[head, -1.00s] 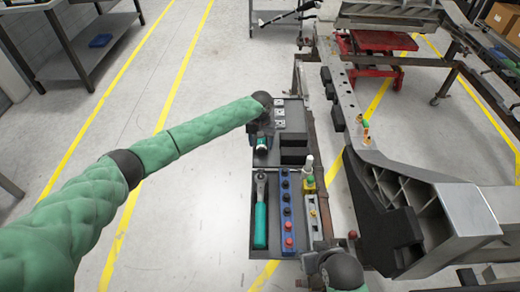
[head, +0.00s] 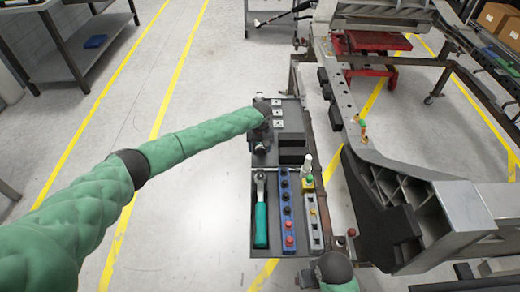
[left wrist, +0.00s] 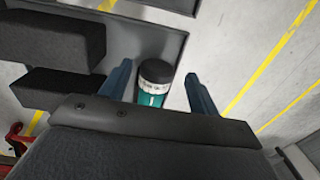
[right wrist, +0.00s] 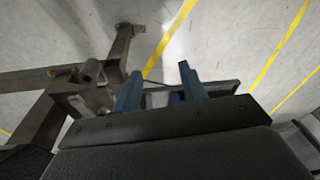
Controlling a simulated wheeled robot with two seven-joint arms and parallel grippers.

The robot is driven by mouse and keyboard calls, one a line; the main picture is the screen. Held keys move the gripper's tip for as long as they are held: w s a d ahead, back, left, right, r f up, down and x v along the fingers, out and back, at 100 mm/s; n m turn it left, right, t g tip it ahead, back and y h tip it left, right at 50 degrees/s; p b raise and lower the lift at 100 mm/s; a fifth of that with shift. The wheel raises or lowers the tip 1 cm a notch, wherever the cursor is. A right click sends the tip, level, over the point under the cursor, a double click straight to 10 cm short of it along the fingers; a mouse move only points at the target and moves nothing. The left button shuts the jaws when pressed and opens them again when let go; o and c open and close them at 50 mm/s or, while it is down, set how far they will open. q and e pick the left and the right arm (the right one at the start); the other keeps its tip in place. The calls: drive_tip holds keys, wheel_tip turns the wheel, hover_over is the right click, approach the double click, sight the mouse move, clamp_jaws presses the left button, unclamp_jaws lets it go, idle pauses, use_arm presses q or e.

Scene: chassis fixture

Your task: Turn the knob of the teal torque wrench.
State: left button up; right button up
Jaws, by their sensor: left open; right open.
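The teal torque wrench (left wrist: 152,98) shows in the left wrist view as a teal cylinder with a pale marked ring and a black knob (left wrist: 156,70) on its end. My left gripper (left wrist: 159,76) is open, with one blue finger on each side of the knob and visible gaps between. In the head view my left gripper (head: 262,142) is over the upper part of the bench and hides this wrench. My right gripper (right wrist: 160,72) is open and empty near the bench's front end. A teal-handled ratchet (head: 261,222) lies in the lower tray.
Black blocks (head: 291,148) stand right of my left gripper. A blue strip with several buttons (head: 286,208) lies beside the ratchet. A green-topped device (head: 309,180) stands near it. The heavy metal chassis (head: 400,190) is to the right. Open floor lies left.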

use_arm(q)
drive_tip(key=shift+d+f, duration=0.15)
drive_tip(key=shift+f, duration=0.7)
use_arm(e)
drive_tip(key=shift+w+d+f, duration=0.15)
drive_tip(key=shift+f, duration=0.65)
use_arm(q)
drive_tip(key=shift+c, duration=0.2)
use_arm(e)
drive_tip(key=shift+r, duration=0.1)
use_arm(q)
drive_tip(key=c, duration=0.9)
